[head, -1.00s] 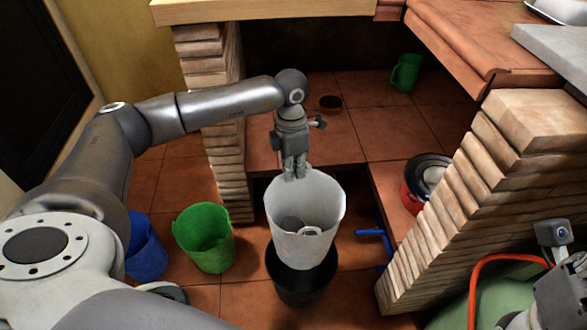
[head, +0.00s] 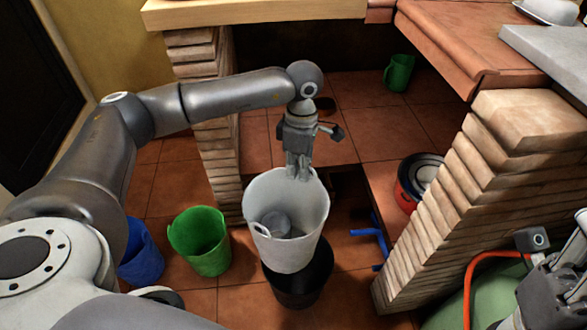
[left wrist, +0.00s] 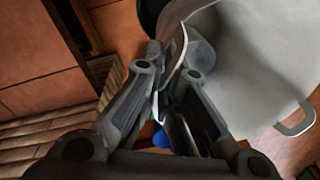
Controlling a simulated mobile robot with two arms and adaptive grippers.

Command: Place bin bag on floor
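The bin bag (head: 300,240) looks like a pale grey, open-topped tub with a handle hole, with a grey round thing (head: 276,224) inside it. My left gripper (head: 299,176) is shut on its far rim. In the left wrist view the fingers (left wrist: 165,85) clamp the rim of the bag (left wrist: 265,65). The bag hangs tilted over a black bin (head: 300,285) standing on the tiled floor (head: 345,290). I cannot tell whether its bottom is still inside the bin. My right arm's end (head: 560,285) shows at the lower right edge; its fingertips are out of the picture.
A green bin (head: 202,245) and a blue bin (head: 142,255) stand on the floor to the left. A brick pillar (head: 450,205) is at right, with a red pot (head: 412,185) and a blue object (head: 370,232) near it. A brick column (head: 212,130) stands behind the green bin.

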